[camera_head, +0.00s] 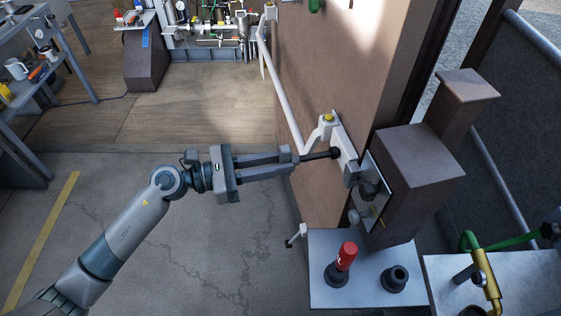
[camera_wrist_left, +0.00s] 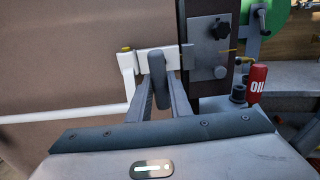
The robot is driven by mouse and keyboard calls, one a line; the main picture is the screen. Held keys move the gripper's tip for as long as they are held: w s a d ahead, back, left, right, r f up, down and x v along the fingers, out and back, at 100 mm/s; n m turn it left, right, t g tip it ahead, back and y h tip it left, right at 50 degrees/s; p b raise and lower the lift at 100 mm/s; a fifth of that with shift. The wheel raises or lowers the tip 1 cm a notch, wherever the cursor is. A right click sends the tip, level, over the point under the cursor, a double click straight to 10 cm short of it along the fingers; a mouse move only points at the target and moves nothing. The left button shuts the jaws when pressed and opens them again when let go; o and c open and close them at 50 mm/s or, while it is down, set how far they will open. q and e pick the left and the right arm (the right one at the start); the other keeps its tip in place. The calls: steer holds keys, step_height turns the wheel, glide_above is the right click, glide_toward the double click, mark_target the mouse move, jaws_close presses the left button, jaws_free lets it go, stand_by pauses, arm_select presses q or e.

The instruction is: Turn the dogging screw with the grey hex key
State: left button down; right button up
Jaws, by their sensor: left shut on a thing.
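My left gripper (camera_head: 291,158) is shut on the grey hex key (camera_head: 318,156), whose dark shaft points right from the fingertips. The key's tip meets or nearly meets the white end piece of the door's push bar (camera_head: 344,150); I cannot tell whether it is seated. The dogging screw is not distinguishable, as the key's tip covers that spot. In the left wrist view the fingers (camera_wrist_left: 160,98) close on the key's dark upright grip (camera_wrist_left: 159,86), with the white end piece (camera_wrist_left: 153,59) right behind it. My right gripper is not in view.
A brown post with a metal latch plate (camera_head: 377,176) stands right of the bar. Below it, a grey stand (camera_head: 318,268) carries a red oil bottle (camera_head: 346,256) in a black holder and an empty-looking black holder (camera_head: 395,279). The floor left of the door is free.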

arm_select(q)
steer(key=shift+s+a+b, duration=0.2)
steer(key=shift+a+b, duration=0.15)
steer(key=shift+a, duration=0.35)
stand_by(0.3)
steer(key=shift+a, duration=0.15)
